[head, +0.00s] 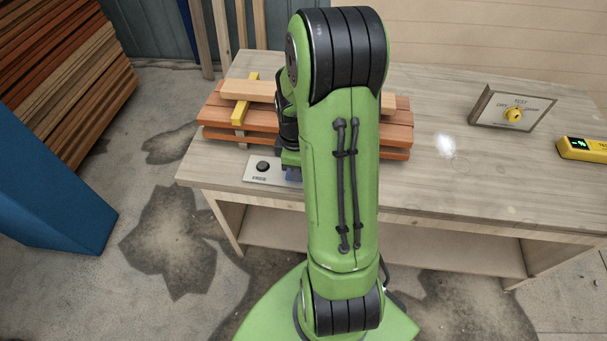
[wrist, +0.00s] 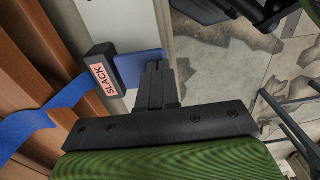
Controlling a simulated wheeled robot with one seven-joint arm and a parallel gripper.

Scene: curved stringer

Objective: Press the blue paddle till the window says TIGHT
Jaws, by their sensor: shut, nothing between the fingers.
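In the wrist view, the window on a small black housing (wrist: 101,68) reads SLACK. The blue paddle (wrist: 143,64) sticks out from the housing's right side, and a blue strap (wrist: 45,115) runs away from it to the left across the boards. My gripper (wrist: 158,68) is shut and empty, with its fingertips at the paddle's lower right edge. I cannot tell whether they touch it. In the head view my arm hides most of this area. Only a small bit of blue shows beside it, right of a plate marked FREE (head: 254,178) with a black button (head: 262,166).
Stacked boards (head: 226,115) with a yellow bar (head: 241,110) across them lie on the workbench (head: 430,180). A panel with a yellow dial (head: 513,113) and a yellow device (head: 583,149) stand at the right. The bench middle is clear. A blue block (head: 45,190) stands on the floor left.

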